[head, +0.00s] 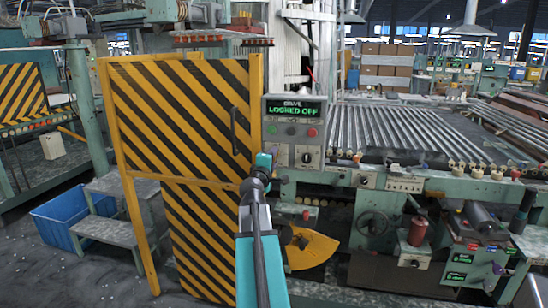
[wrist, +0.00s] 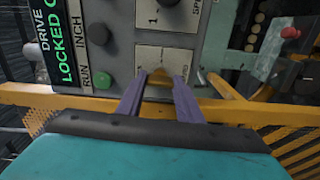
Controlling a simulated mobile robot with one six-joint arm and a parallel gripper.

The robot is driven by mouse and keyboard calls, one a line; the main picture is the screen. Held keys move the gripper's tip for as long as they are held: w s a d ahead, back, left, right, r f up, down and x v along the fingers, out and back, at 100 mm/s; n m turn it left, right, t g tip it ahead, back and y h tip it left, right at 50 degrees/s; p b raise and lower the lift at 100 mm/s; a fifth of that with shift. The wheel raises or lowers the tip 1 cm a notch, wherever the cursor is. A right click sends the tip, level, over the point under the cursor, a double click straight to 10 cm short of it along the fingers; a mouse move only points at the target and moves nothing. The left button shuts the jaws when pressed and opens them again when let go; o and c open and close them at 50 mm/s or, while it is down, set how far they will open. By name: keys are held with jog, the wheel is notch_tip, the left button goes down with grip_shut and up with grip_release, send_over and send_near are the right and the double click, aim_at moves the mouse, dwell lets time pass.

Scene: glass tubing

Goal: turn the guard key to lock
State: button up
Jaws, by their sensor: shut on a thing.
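The control panel (head: 293,143) stands right of the guard; its green display (head: 293,110) reads "DRIVE LOCKED OFF". The wrist view shows the panel (wrist: 120,18) turned sideways, with a white key plate (wrist: 178,62) near its edge. My gripper (wrist: 160,78) is at this plate, its two purple fingers shut on a small brass-coloured piece, which looks like the guard key (wrist: 158,92). The fingers hide part of the key and plate, so its exact angle is unclear. In the head view my arm reaches the panel's lower left and hides the key.
The yellow-and-black striped guard door (head: 190,110) stands left of the panel. Close to the key plate are a green button (wrist: 102,81) and a black speed knob (wrist: 168,4). A yellow rail (wrist: 255,112) runs near my gripper. A blue crate (head: 68,218) sits at left.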

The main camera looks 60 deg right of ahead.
jog(key=shift+a+f+n, duration=0.1)
jog(key=shift+f+n, duration=0.15)
jog(key=shift+n, duration=0.15)
jog(key=o, duration=1.1)
jog(key=shift+a, duration=0.1)
jog(key=shift+r, duration=0.15)
jog(key=b+v, duration=0.3)
jog(key=v, duration=0.5)
jog(key=shift+s+a, duration=0.1)
jog(key=shift+a, duration=0.05)
jog(key=b, duration=0.3)
jog(key=shift+s+a, duration=0.1)
jog(key=shift+a, duration=0.25)
